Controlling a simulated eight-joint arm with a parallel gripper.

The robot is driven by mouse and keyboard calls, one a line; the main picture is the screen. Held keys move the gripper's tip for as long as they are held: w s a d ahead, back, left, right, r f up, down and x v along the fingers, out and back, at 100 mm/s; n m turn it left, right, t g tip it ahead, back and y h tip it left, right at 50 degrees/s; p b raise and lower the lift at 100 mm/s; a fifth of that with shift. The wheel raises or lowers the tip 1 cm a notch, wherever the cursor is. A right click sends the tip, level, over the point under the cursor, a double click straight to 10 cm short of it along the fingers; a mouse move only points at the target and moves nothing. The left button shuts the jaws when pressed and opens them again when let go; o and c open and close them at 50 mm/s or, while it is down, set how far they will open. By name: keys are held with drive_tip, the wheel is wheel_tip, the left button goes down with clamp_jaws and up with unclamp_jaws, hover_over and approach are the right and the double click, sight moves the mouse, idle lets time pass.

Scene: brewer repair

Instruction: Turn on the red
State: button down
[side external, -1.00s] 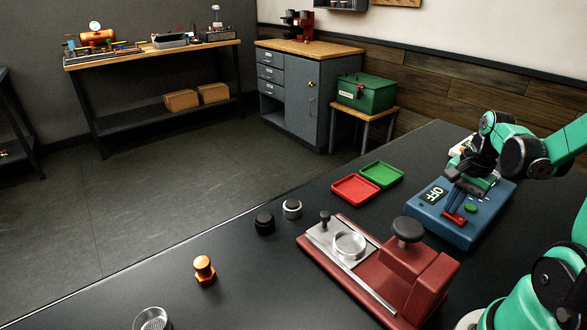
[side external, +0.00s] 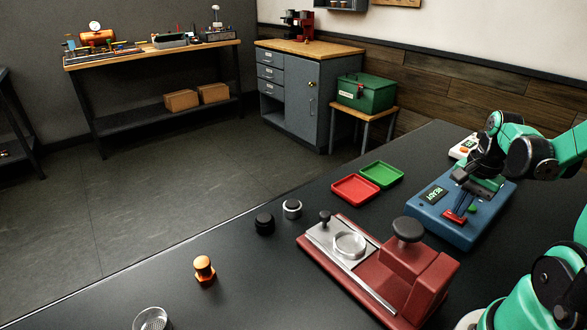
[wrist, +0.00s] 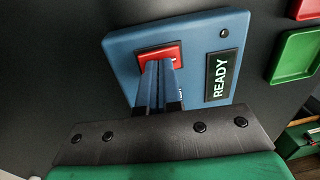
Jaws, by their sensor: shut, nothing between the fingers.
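A blue box (side external: 472,226) stands on the dark table at the right of the side external view. My gripper (side external: 460,207) is shut and empty, pointing down at the red switch. In the wrist view, the closed fingers (wrist: 159,75) reach onto the red switch (wrist: 172,51) and hide part of it. I cannot tell whether they are touching it. The READY display also shows there (wrist: 221,76).
A red-and-silver machine (side external: 430,285) stands in front of the blue box. Red (side external: 355,188) and green (side external: 381,174) trays lie to its left. A white device (side external: 463,147) sits behind my gripper.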

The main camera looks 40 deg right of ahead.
sight(448, 213)
wheel_tip(448, 213, up, 14)
drive_tip(key=w, duration=0.1)
drive_tip(key=shift+w, duration=0.35)
idle(0.4)
drive_tip(key=w+a+f+n+t, duration=0.2)
drive_tip(key=w+a+n+t, duration=0.1)
drive_tip(key=a+n, duration=0.6)
drive_tip(key=w+a+f+n+t, duration=0.3)
drive_tip(key=a+n, duration=0.6)
drive_tip(key=a, duration=0.1)
drive_tip(key=shift+w+a+f, duration=0.25)
drive_tip(key=shift+w+a, duration=0.05)
drive_tip(key=shift+w, duration=0.1)
